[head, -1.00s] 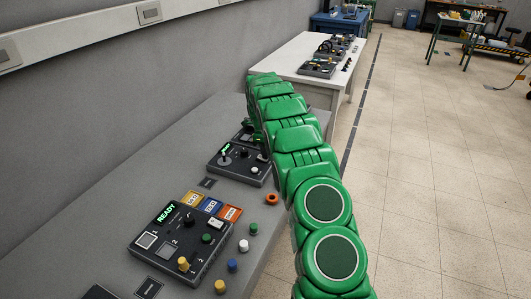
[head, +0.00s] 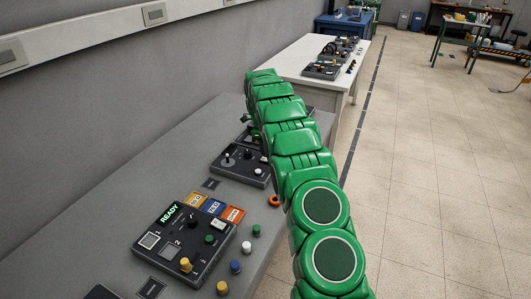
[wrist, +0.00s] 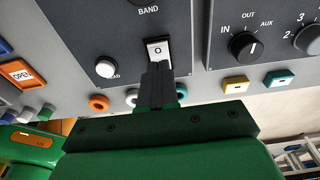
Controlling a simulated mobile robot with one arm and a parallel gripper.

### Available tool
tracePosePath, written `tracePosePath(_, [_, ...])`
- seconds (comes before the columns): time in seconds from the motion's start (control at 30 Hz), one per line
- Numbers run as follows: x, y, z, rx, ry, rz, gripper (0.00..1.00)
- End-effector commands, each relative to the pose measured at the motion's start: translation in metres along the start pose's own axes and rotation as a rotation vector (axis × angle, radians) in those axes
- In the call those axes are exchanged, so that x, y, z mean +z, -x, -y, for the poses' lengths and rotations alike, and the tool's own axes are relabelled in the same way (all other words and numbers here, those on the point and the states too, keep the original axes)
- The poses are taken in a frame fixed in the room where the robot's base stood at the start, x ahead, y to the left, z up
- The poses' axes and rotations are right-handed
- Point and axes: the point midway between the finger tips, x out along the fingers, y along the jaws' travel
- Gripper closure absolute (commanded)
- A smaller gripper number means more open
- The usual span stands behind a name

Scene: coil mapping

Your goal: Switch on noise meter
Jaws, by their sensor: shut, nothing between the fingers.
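A dark panel (wrist: 90,30) fills the middle of the wrist view, with the word BAND at its top. No noise meter label is readable. In the head view my green arm hides the gripper and much of the far device (head: 248,138).
A round white button (wrist: 107,68) is left of the switch. A panel to the right has an IN/OUT/AUX knob (wrist: 246,45). Orange (wrist: 98,102) and teal rings lie in front. Nearer on the grey bench, a device (head: 183,240) shows READY.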

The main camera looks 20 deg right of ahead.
Motion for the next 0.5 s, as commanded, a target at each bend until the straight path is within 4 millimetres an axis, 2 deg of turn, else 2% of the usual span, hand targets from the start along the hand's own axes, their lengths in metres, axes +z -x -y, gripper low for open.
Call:
tracePosePath(0.23, [0.004, 0.047, 0.001, -0.006, 0.000, 0.005, 1.00])
tracePosePath(0.5, [0.005, 0.086, 0.002, -0.006, -0.001, 0.005, 1.00])
